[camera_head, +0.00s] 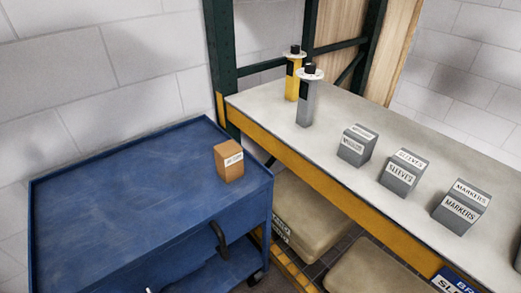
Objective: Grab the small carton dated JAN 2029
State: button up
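A small brown carton (230,172) stands upright on the blue cart's top (110,190), near its right corner. It has a white label (234,159) on its front face with dark print too small to read, so I cannot tell whether it says JAN 2029. It is the only brown carton I see. My gripper is not in view.
A shelf (330,118) beside the cart holds grey boxes marked SLEEVES (397,182) and MARKERS (452,220), another grey box (351,153), and yellow (292,88) and grey (305,112) posts. A dark upright (222,60) stands behind the cart. The cart's left top is clear.

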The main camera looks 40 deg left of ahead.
aim_at(229, 155)
jog(key=i+l+u, duration=0.1)
jog(key=u, duration=0.25)
jog(key=i+l+u, duration=0.15)
jog(key=u, duration=0.2)
jog(key=i+l+u, duration=0.2)
jog(key=u, duration=0.65)
jog(key=i+l+z, duration=0.15)
jog(key=i+l, duration=0.4)
